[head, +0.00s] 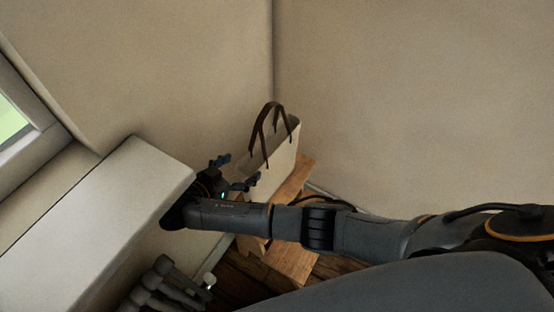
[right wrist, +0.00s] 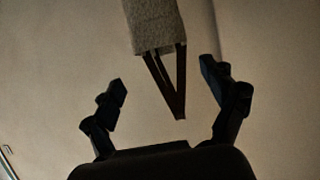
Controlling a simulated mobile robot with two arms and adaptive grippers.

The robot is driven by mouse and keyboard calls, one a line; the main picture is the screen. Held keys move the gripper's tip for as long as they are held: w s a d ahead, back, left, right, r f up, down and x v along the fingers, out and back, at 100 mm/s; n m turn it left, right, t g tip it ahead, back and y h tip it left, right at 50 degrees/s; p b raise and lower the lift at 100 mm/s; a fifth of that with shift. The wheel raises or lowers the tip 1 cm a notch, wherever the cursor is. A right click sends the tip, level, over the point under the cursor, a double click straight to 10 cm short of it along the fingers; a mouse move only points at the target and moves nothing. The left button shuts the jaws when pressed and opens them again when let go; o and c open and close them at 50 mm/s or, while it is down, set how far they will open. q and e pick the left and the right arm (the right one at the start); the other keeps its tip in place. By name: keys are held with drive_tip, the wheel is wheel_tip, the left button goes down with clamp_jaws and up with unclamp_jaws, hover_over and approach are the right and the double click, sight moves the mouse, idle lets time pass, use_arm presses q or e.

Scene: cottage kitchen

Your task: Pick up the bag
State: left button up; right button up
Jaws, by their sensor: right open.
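The bag (head: 284,158) is pale cream with dark brown handles that stand up in a loop. It stands upright on a small wooden stool or table in the corner, in the head view. My right gripper (head: 238,172) is open and empty, just left of the bag. In the right wrist view the bag (right wrist: 153,24) appears upside down at the top. Its handles point between the two open fingers of my right gripper (right wrist: 168,84), and the fingers look apart from them. The bag's lower part is partly hidden by my gripper and arm in the head view.
The wooden stool or table (head: 297,185) stands against the walls in the corner. A white ledge or cabinet top (head: 100,225) lies close on the left, by my right wrist, below a window (head: 22,125). Dark wooden floor (head: 240,283) shows below.

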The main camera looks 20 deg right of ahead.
sight(266, 146)
use_arm(q)
wheel_tip(266, 146, down, 7)
drive_tip(key=w+d+b, duration=0.1)
drive_tip(key=b, duration=0.6)
drive_tip(key=shift+d+f, duration=0.2)
drive_tip(key=shift+d, duration=0.1)
use_arm(e)
drive_tip(key=x, duration=0.4)
drive_tip(key=r+x, duration=0.1)
drive_tip(key=x, duration=0.3)
drive_tip(key=w+x, duration=0.1)
drive_tip(key=x, duration=0.3)
drive_tip(key=shift+d+r, duration=0.25)
drive_tip(key=c, duration=1.7)
clamp_jaws()
drive_tip(key=shift+r, duration=0.1)
